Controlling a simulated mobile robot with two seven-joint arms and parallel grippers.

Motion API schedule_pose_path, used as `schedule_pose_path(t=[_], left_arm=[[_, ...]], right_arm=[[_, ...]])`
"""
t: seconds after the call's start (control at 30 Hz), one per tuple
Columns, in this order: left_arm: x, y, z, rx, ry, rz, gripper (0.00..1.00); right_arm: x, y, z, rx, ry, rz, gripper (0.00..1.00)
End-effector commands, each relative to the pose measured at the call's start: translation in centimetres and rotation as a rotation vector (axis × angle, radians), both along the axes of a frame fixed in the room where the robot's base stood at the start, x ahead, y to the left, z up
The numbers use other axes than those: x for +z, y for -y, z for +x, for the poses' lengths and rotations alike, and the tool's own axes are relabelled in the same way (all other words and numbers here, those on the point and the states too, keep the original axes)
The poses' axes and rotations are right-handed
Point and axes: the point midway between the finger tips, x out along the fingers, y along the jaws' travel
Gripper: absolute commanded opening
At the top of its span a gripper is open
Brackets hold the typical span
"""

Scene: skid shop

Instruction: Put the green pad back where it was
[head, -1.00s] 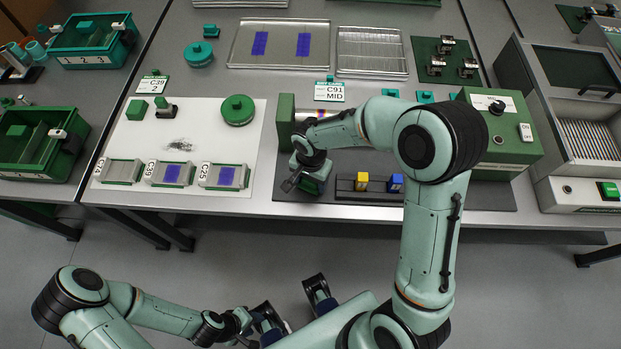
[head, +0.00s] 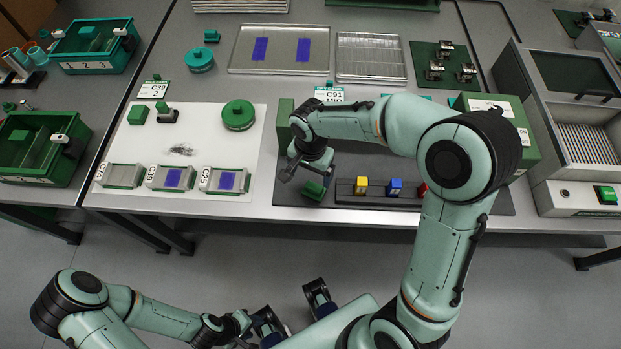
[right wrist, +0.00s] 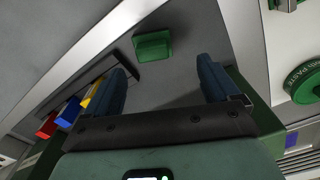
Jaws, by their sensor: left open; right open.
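The green pad (head: 314,190) is a small green block lying on the dark grey mat (head: 290,200), left of the rack with coloured blocks. It also shows in the right wrist view (right wrist: 152,46), ahead of the fingers and apart from them. My right gripper (head: 302,174) is over the mat's left part, just above and behind the pad. In the right wrist view its blue fingers (right wrist: 162,78) are spread with nothing between them. My left gripper (head: 291,307) is open and empty, low in front of the table.
A black rack (head: 348,198) holds yellow, blue and red blocks right of the pad. A green box (head: 285,125) stands at the mat's back left. The white sheet (head: 215,118) at left carries a green block (head: 138,112), a round green tin (head: 238,114) and several labelled trays.

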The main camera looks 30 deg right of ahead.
Motion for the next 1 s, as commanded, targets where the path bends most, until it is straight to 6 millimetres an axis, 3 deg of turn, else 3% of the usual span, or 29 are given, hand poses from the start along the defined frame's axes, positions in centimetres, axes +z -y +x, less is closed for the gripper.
schedule_pose_path(t=[0.1,0.3,1.0], left_arm=[[0.3,0.0,0.1,0.000,0.001,0.000,0.43],[0.6,0.0,0.2,0.000,0.002,0.000,0.43],[0.6,0.0,0.2,0.000,0.002,0.000,0.43]], right_arm=[[2.4,0.0,0.0,0.001,0.003,0.001,0.89],[4.4,0.0,0.0,0.001,0.000,0.000,0.89],[4.7,0.0,-0.1,0.001,-0.001,0.001,0.89]])
